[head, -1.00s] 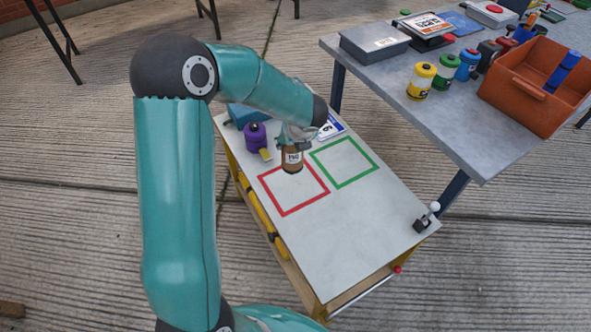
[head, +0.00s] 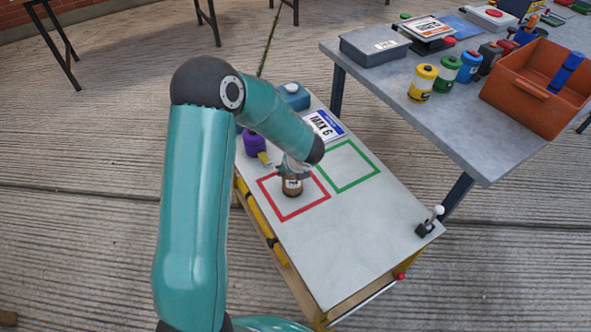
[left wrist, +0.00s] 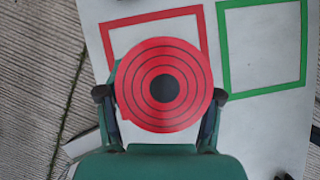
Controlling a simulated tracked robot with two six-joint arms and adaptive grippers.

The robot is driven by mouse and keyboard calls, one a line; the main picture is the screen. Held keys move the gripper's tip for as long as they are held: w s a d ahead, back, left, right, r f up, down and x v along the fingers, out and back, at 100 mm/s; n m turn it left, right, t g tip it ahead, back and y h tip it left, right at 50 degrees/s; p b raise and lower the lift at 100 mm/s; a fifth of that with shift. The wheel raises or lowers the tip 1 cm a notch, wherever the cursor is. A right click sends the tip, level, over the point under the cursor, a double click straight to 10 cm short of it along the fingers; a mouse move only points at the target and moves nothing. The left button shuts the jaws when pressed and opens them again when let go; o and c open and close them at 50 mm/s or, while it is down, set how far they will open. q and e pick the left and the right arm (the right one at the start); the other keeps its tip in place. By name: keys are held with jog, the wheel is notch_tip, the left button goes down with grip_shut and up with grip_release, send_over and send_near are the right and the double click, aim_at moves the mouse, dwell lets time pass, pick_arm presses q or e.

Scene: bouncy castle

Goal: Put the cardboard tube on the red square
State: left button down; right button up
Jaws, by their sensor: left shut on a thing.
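The cardboard tube (head: 292,187) is short and brown with a white label. My left gripper (head: 294,171) is shut on it from above and holds it upright. In the left wrist view, a red disc with dark rings (left wrist: 165,105), which looks like the tube's top end, sits between the fingers. The red square (head: 318,205) is an outline on the grey cart top. My right gripper is not in view.
A green square outline (head: 365,182) lies beside the red one. A purple container (head: 254,142), a blue container (head: 293,96) and a "MAX 6" sign (head: 324,125) are at the cart's far end. A small white-knobbed lever (head: 430,221) stands at the right edge. The near cart top is clear.

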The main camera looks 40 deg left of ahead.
pick_arm(q)
jog(key=shift+c, duration=1)
grip_release()
jog(key=p+v, duration=0.2)
jog(key=v, duration=1)
